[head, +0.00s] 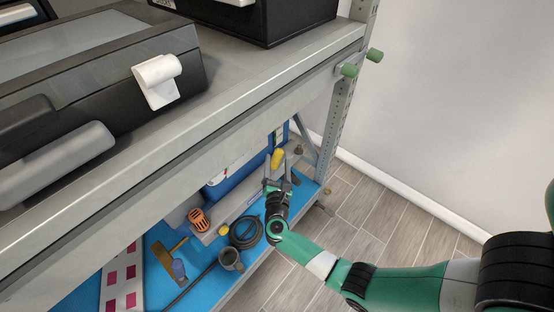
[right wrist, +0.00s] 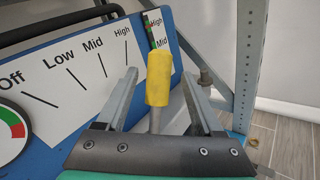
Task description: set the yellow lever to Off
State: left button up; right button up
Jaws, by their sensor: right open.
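The yellow lever (right wrist: 159,80) is a yellow grip on a grey stem, seen upright in the right wrist view. Its grip also shows in the head view (head: 277,158), on the lower shelf. My right gripper (right wrist: 160,88) is open, with one finger on each side of the lever; I cannot tell whether either touches it. It also shows in the head view (head: 278,172). The white scale plate (right wrist: 75,75) reads Off, Low, Mid, High from left to right. The lever appears to the right of its High mark. My left gripper is not in view.
The upper shelf (head: 235,100) overhangs the lower blue shelf (head: 205,262). A perforated rack post (right wrist: 250,60) and a bolt (right wrist: 207,78) stand right of the lever. A coiled hose (head: 245,232), a grey mug (head: 231,260) and an orange item (head: 199,220) lie left of my right arm.

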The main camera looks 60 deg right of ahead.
jog(key=shift+x, duration=1.45)
jog(key=shift+c, duration=0.3)
grip_shut()
